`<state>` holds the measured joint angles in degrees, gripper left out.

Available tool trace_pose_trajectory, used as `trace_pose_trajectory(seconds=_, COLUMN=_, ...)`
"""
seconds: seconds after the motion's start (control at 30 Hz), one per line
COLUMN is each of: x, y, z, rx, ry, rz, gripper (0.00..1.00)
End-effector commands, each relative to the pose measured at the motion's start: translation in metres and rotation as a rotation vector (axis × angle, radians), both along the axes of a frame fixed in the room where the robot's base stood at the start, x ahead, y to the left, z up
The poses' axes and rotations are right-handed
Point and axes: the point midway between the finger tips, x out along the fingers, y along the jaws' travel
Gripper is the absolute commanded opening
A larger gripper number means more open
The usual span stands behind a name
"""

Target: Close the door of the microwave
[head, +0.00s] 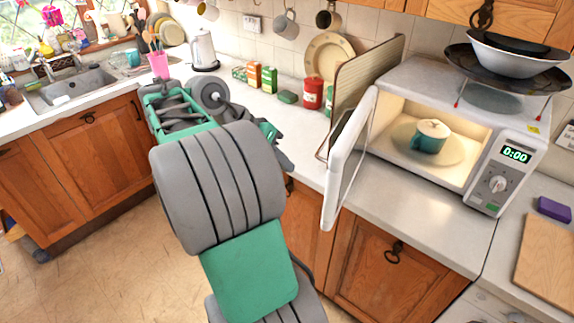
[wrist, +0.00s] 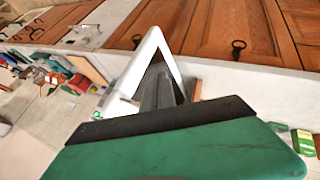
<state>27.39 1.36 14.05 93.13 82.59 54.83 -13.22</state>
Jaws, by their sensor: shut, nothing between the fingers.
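The white microwave (head: 425,82) stands on the counter at the right in the head view. Its door (head: 343,165) is wide open and sticks out from the left side of the lit cavity, past the counter's front edge. A teal lidded pot (head: 429,138) sits inside on the turntable. My gripper (wrist: 163,78) is shut and empty. In the wrist view, its dark fingers point at the white door frame (wrist: 137,72), close to it; I cannot tell whether they touch. In the head view my gripper is largely hidden behind my arm, left of the door.
A ribbed board (head: 366,85) leans between the wall and the microwave. A red canister (head: 312,94) and small boxes stand behind my gripper. Bowls (head: 515,52) sit on a rack over the microwave. A wooden board (head: 548,250) lies at right. Floor before the cabinets is clear.

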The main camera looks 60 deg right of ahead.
Motion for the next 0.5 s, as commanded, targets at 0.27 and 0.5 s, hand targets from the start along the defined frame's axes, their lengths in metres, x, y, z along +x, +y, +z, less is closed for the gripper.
trace_pose_trajectory(seconds=0.27, x=-0.029, y=-0.026, z=-0.050, rx=0.002, ry=0.003, rz=-0.001, gripper=0.00)
trace_pose_trajectory(seconds=0.5, x=-0.063, y=-0.031, z=-0.052, rx=0.001, ry=0.000, rz=0.000, gripper=0.00)
